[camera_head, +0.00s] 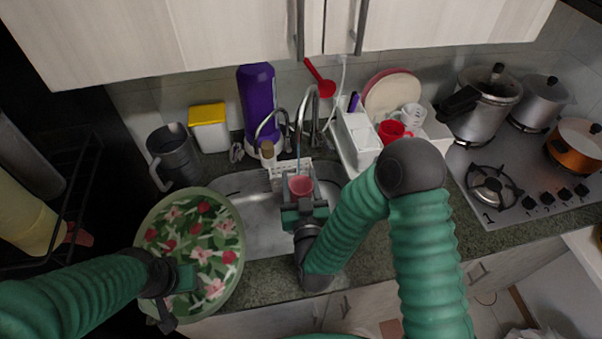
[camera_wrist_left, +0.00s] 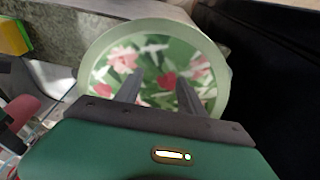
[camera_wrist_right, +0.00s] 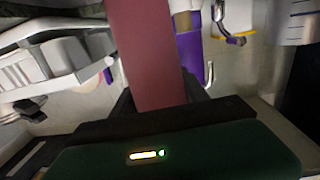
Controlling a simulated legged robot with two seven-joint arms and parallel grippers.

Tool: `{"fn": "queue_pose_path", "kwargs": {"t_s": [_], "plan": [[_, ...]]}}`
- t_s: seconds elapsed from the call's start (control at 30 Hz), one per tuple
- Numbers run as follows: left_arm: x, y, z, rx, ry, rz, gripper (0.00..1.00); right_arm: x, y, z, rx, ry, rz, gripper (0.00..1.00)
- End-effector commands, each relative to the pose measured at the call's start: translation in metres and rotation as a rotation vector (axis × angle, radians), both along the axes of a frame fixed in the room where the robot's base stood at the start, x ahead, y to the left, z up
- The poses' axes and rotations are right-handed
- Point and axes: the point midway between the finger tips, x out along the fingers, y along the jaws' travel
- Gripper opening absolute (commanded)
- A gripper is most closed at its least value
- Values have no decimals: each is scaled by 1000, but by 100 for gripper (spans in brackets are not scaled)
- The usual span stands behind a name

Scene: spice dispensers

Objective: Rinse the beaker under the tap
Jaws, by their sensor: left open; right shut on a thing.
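The beaker (camera_head: 301,186) is a small pinkish-red cup over the sink. My right gripper (camera_head: 303,207) is shut on it and holds it roughly upright below the tap (camera_head: 309,105). A thin pale-blue line, which looks like water, runs down from the tap area towards the beaker's mouth. In the right wrist view the beaker (camera_wrist_right: 147,55) is a dark red block between the fingers. It also shows at the left of the left wrist view (camera_wrist_left: 22,110). My left gripper (camera_wrist_left: 155,88) is open and empty above a round floral tray (camera_head: 236,264).
The steel sink (camera_head: 262,222) lies around and below the beaker. A grey jug (camera_head: 176,158), a yellow-lidded box (camera_head: 208,130) and a purple bottle (camera_head: 257,98) stand behind on the left. A white dish rack (camera_head: 358,139) is right of the tap. The stove (camera_head: 528,180) with pots is far right.

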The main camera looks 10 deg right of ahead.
Motion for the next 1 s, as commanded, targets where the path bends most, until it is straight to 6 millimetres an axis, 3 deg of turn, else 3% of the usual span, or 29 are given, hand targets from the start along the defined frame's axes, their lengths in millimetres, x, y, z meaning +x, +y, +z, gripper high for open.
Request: {"fn": "queue_pose_path", "kwargs": {"t_s": [0.53,1.0], "plan": [[0,0,1,0,0,0,47,-1,0,2,0,0,1,12],[0,0,25,0,0,0,47,-40,9,36,0,0,2,12]]}}
